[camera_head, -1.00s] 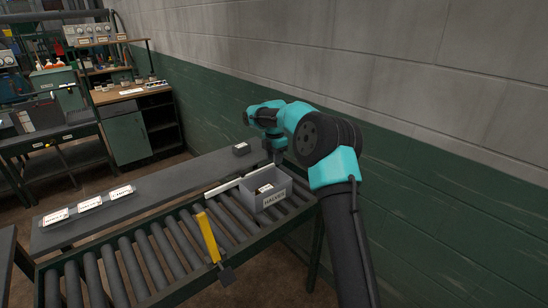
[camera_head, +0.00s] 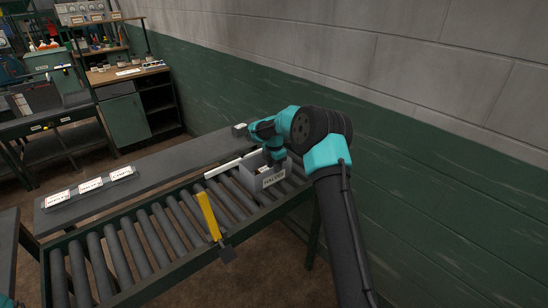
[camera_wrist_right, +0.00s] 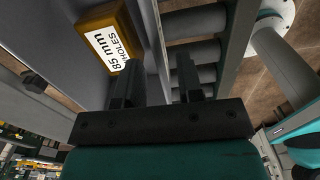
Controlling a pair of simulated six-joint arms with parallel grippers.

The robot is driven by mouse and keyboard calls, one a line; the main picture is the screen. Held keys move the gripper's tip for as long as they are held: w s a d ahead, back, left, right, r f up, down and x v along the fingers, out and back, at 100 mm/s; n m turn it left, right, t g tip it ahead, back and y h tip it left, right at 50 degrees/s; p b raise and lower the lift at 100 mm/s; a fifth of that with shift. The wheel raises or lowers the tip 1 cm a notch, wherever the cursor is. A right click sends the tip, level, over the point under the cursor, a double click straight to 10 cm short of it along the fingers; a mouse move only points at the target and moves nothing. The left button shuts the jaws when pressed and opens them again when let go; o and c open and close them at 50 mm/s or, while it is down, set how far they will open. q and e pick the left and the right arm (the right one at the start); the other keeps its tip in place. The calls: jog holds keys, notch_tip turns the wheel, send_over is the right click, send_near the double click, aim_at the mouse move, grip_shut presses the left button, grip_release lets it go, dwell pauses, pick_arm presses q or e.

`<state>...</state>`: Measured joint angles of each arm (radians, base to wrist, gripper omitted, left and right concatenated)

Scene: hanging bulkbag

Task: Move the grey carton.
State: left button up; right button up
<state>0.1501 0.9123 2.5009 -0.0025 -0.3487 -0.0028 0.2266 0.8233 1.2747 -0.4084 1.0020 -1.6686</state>
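The grey carton (camera_head: 252,178), with a white label on its front, sits on the roller conveyor near its far right end. My right gripper (camera_head: 277,160) is down at the carton's right side and hides part of its inside. In the right wrist view my right gripper (camera_wrist_right: 157,85) has its fingers apart, one on each side of the carton's wall (camera_wrist_right: 152,38), with a gap still visible.
The conveyor (camera_head: 150,240) has bare rollers left of the carton. A yellow bar (camera_head: 208,215) stands at its near edge. A white strip (camera_head: 222,169) lies behind. A wall runs along the right.

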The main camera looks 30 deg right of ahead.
aim_at(274, 183)
jog(key=shift+f, duration=1.7)
jog(key=shift+c, duration=0.4)
grip_shut()
